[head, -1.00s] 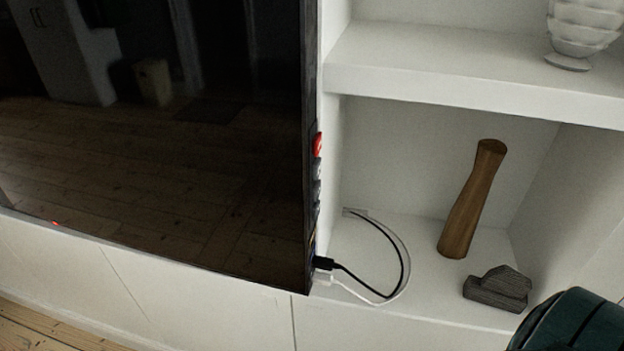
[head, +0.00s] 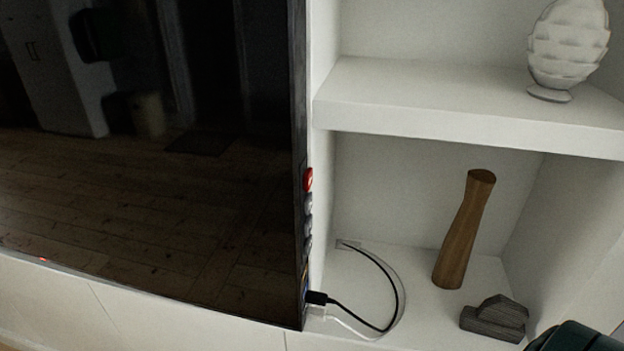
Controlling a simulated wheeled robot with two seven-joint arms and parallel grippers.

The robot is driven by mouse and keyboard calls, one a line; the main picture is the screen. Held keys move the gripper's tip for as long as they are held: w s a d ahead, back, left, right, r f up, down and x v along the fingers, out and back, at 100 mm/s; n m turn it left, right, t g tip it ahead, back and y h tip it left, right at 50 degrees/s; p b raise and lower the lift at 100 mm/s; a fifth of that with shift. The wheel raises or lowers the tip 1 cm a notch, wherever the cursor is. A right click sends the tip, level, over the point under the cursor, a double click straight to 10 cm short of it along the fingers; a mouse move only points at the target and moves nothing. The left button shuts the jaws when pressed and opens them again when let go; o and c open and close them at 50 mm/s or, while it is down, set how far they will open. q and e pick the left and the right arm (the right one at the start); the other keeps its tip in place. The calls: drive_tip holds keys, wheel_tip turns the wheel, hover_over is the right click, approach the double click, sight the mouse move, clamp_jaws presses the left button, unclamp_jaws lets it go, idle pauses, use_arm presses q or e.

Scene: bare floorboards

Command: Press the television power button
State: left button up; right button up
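The television (head: 150,190) is a large dark flat screen filling the left half of the head view. A red button (head: 308,180) sits on its right side edge, the top one of a column. Grey buttons (head: 308,203) lie just below it. A small red light (head: 43,259) shows at the screen's lower left edge. A dark green rounded part, which looks like part of my arm, shows at the bottom right corner, well apart from the button. Neither gripper's fingers are in view.
White shelves (head: 470,112) stand right of the television. The lower compartment holds a wooden vase (head: 464,230) and a grey block-like ornament (head: 494,318). A white scaled ornament (head: 568,45) stands on the upper shelf. A black cable (head: 392,285) plugs into the television's side below the buttons.

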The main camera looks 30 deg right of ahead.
use_arm(q)
clamp_jaws()
idle(1.5)
